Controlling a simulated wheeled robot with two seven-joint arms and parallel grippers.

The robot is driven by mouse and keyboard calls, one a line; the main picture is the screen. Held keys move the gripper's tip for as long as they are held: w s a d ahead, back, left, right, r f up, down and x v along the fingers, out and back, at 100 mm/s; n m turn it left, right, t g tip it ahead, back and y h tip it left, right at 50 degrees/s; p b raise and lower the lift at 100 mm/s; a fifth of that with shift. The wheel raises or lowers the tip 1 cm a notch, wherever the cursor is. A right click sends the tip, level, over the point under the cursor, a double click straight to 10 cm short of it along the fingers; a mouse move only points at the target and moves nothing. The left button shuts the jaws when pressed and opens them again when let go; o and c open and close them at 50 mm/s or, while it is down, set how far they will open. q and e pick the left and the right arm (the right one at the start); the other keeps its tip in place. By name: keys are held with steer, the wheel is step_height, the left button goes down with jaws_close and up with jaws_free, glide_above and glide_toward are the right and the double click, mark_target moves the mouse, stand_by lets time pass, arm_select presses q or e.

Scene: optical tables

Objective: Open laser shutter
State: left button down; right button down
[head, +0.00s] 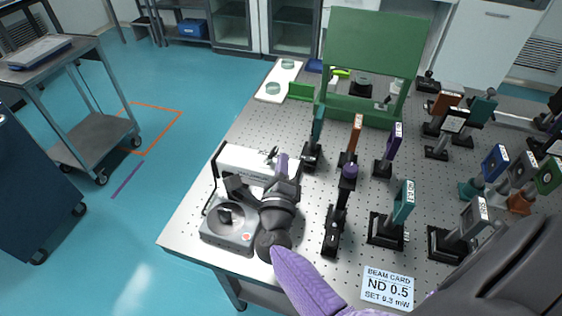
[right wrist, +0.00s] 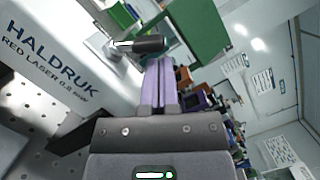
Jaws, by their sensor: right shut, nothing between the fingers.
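The white laser (head: 228,160) stands on the perforated optical table, and its side with the lettering "HALDRUK RED LASER" fills the left of the right wrist view (right wrist: 58,62). A small dark shutter lever (head: 273,154) sticks up at its top right end. In the right wrist view the lever (right wrist: 148,45) is a black handle on a metal pivot, lying roughly sideways. My right gripper (head: 282,160) has purple fingers, shut and empty, and they also show in the wrist view (right wrist: 160,72). The fingertips are close to the black handle; I cannot tell whether they touch. My left gripper is not in view.
A grey device (head: 230,236) with a round dish and red button sits in front of the laser. Several optic mounts stand to the right, including a teal one (head: 403,203). A green panel (head: 370,48) rises behind. A beam card (head: 388,289) lies at the front.

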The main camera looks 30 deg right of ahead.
steer(key=shift+r+n+p, duration=0.15)
steer(key=shift+n+p, duration=0.15)
steer(key=shift+p, duration=0.1)
